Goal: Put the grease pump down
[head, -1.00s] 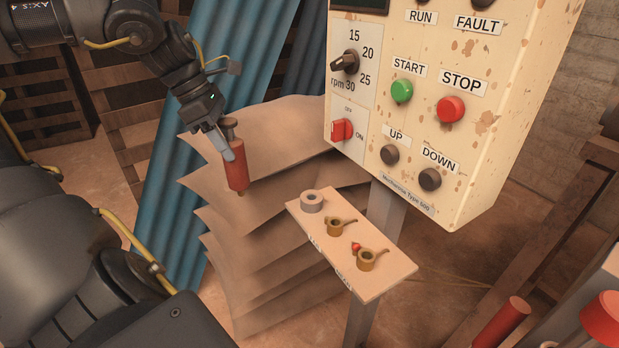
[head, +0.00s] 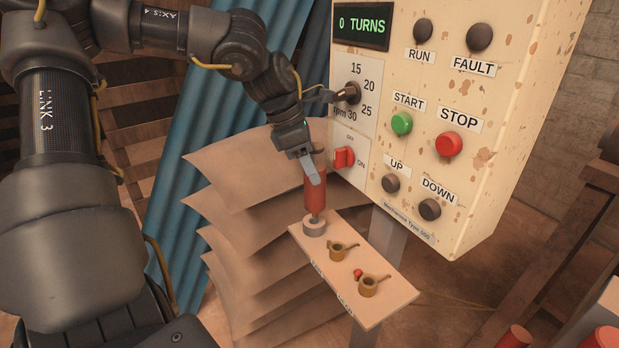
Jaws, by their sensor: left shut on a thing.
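The grease pump (head: 315,196) is a red cylinder with a narrow metal tip pointing down. My left gripper (head: 312,172) is shut on its upper part and holds it upright. The pump's tip is at the grey ring holder (head: 313,228) at the far left end of the small shelf (head: 385,305). I cannot tell whether the tip is inside the ring or just above it. My right gripper is not in view.
Two small brass cups with handles (head: 341,250) (head: 370,286) and a small red ball (head: 358,273) are on the shelf. The control panel (head: 450,120) stands close behind and to the right.

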